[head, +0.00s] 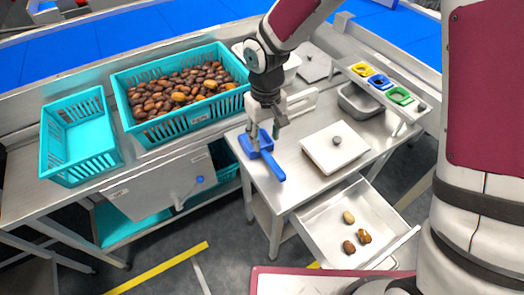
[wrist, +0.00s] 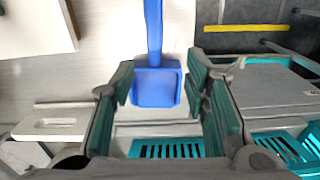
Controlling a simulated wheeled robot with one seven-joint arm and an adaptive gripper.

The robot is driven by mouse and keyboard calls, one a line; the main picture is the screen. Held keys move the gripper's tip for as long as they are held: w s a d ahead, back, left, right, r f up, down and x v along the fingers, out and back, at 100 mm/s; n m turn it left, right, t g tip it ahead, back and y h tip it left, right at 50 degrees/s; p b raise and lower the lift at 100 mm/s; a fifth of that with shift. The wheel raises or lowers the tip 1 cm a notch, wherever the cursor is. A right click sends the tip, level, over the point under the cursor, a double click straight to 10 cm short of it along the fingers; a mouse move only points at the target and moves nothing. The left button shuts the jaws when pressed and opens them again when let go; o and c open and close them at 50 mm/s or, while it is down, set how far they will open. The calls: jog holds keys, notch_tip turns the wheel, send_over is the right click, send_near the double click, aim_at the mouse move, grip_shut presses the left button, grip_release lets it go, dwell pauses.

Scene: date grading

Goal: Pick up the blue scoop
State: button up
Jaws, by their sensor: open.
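The blue scoop (head: 271,166) lies on the metal side table near its left edge, its handle pointing toward the front. In the wrist view the scoop's square bowl (wrist: 155,88) sits between my fingers, with the handle running up out of the picture. My gripper (head: 264,132) is above the scoop at its bowl end. In the wrist view my gripper (wrist: 159,82) is open, with a green-padded finger on either side of the bowl and gaps between. I cannot tell the exact height of the fingertips above the scoop.
A teal crate of dates (head: 196,121) and an empty teal crate (head: 80,171) stand left. A white square plate with a knob (head: 318,158) lies right of the scoop. An open drawer (head: 318,222) below holds several dates. A rack of coloured cups (head: 378,82) stands at the back right.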

aim_at(267, 154)
notch_tip(267, 154, down, 4)
jog(key=shift+f, duration=0.2)
jog(key=shift+w+d+f, duration=0.1)
jog(key=shift+d+f, duration=0.1)
jog(key=shift+f, duration=1.1)
jog(key=shift+w+d+f, duration=0.1)
jog(key=shift+d+f, duration=0.05)
jog(key=shift+f, duration=1.15)
jog(key=shift+c, duration=0.3)
grip_shut()
